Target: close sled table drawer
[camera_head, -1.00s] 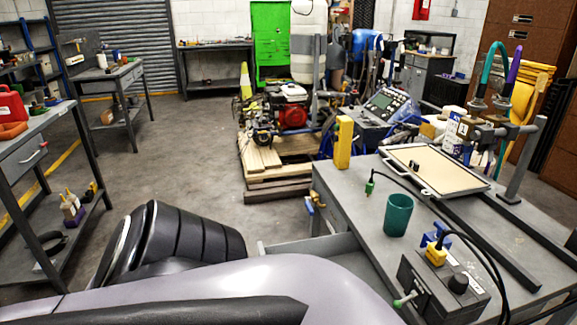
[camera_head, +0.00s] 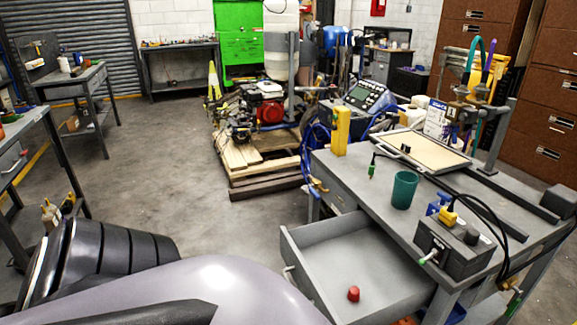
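The grey sled table (camera_head: 330,172) stands at the right in the head view. Its drawer (camera_head: 303,236) is pulled out toward the lower middle of the picture. A small red object (camera_head: 353,293) is inside the drawer on its bare floor. A part of my own arm fills the lower left and covers the area beside the drawer's near end. Neither of my grippers shows, so I cannot see whether one touches the drawer.
On the table top are a teal cup (camera_head: 404,190), a grey control box (camera_head: 455,247), a yellow post (camera_head: 341,131) and a framed panel (camera_head: 425,148). An engine on pallets (camera_head: 240,155) stands behind. The floor at left centre is clear.

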